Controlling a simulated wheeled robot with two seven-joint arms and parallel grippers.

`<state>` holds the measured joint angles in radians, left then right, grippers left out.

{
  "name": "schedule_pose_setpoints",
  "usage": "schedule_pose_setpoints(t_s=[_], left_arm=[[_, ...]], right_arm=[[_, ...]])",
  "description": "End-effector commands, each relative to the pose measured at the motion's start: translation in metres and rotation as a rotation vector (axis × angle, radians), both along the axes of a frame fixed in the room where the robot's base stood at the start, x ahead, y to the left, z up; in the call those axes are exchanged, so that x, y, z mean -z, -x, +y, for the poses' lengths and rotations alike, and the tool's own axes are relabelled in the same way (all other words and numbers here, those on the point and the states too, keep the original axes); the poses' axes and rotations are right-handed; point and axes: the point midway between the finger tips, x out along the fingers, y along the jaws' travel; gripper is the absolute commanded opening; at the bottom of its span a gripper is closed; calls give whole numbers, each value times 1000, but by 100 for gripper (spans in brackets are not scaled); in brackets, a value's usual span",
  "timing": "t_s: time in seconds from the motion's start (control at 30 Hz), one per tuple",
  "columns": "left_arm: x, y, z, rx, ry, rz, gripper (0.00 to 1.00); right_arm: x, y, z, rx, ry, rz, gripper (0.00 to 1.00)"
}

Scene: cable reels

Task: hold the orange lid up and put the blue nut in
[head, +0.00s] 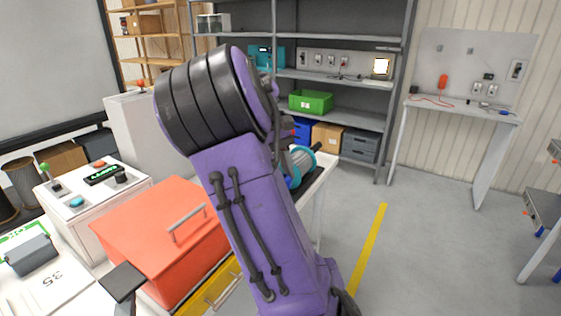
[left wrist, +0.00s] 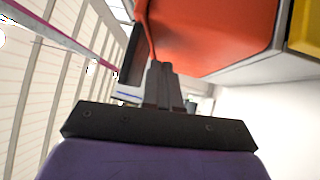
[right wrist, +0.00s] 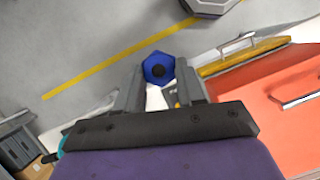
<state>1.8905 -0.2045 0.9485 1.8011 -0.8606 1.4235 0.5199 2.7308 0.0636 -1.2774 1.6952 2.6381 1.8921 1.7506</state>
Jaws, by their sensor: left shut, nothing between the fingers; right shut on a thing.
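The orange lid (head: 150,232) with its grey bar handle (head: 187,222) tops the box at lower left in the head view. It fills the upper right of the left wrist view (left wrist: 220,35) and the right edge of the right wrist view (right wrist: 285,125). My left gripper (left wrist: 160,68) is shut and empty, close beside the lid; I cannot tell whether it touches. My right gripper (right wrist: 158,78) is shut on the blue nut (right wrist: 151,63), a hexagon with a dark centre, to the side of the box. In the head view a purple arm hides the nut.
A yellow drawer (right wrist: 235,58) with a handle sits below the orange part. A white control box (head: 95,195) with buttons stands left of it. A reel (head: 300,162) shows behind the purple arm. Grey shelves (head: 340,85) stand at the back; open floor lies to the right.

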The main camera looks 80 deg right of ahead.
Motion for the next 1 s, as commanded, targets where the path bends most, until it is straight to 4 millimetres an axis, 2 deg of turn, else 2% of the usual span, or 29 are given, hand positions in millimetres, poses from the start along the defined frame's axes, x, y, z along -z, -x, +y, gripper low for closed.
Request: schedule_pose_setpoints(t_s=[0.1, 0.53, 1.0], left_arm=[[-20, 0, 2, 0, 2, -2, 0], [-81, -7, 0, 0, 2, -5, 0], [-143, -34, -8, -1, 4, -3, 0]], right_arm=[[0, 0, 0, 0, 0, 0, 10], [0, 0, 0, 0, 0, 0, 10], [0, 0, 0, 0, 0, 0, 10]])
